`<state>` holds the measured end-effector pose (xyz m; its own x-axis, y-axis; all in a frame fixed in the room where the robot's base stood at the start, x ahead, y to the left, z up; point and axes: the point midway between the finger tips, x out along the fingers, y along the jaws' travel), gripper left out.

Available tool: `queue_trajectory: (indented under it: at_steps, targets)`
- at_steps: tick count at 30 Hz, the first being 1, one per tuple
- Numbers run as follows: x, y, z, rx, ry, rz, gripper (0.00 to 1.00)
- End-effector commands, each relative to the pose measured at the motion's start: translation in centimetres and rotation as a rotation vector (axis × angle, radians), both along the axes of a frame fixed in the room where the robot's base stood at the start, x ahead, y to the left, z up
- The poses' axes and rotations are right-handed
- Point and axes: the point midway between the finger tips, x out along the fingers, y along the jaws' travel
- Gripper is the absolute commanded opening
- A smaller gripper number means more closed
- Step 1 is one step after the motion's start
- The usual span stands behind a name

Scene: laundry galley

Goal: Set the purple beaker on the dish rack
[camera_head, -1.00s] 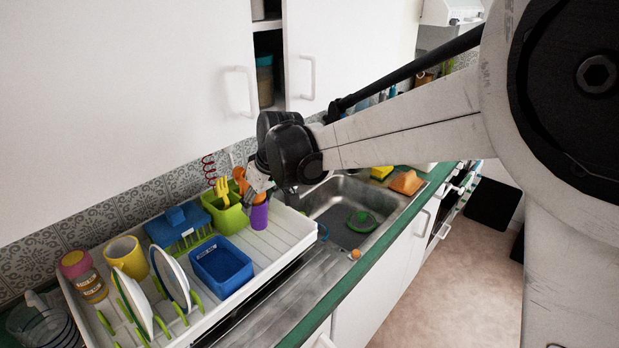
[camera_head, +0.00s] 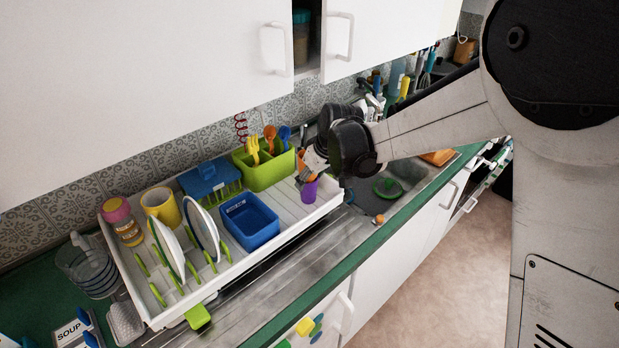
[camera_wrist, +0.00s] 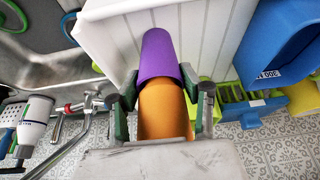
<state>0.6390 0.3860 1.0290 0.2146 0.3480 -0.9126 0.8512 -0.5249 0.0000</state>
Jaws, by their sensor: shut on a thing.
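A purple beaker (camera_head: 309,190) is at the right end of the white dish rack (camera_head: 276,244). In the wrist view the purple beaker (camera_wrist: 161,58) points away from me, with an orange section (camera_wrist: 163,110) at its near end. I cannot tell whether the orange section is a separate cup. My gripper (camera_wrist: 160,102) is shut around the orange section, one finger on each side. In the head view my gripper (camera_head: 310,170) is above the purple part. White rack slats lie behind the beaker; whether its base touches them is unclear.
The green utensil caddy (camera_head: 266,177) stands close left of the beaker. A blue tub (camera_head: 249,222), plates (camera_head: 203,232) and a yellow mug (camera_head: 161,208) fill the rack further left. The sink (camera_head: 405,205) is to the right. Bare slats show around the beaker.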

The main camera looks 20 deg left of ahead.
Motion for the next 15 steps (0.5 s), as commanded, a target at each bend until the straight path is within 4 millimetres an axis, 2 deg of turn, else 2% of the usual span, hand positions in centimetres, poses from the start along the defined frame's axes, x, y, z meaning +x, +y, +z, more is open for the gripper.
queue_trajectory:
  at_steps: [5,6,10,15]
  targets:
    - [0.01,0.02,-0.31,0.0,0.0,0.0,0.13]
    - [0.01,0.01,-0.35,0.0,0.0,0.0,0.41]
    - [0.01,0.01,-0.23,0.0,0.0,0.0,0.58]
    - [0.0,0.02,-0.22,0.0,0.0,0.0,0.59]
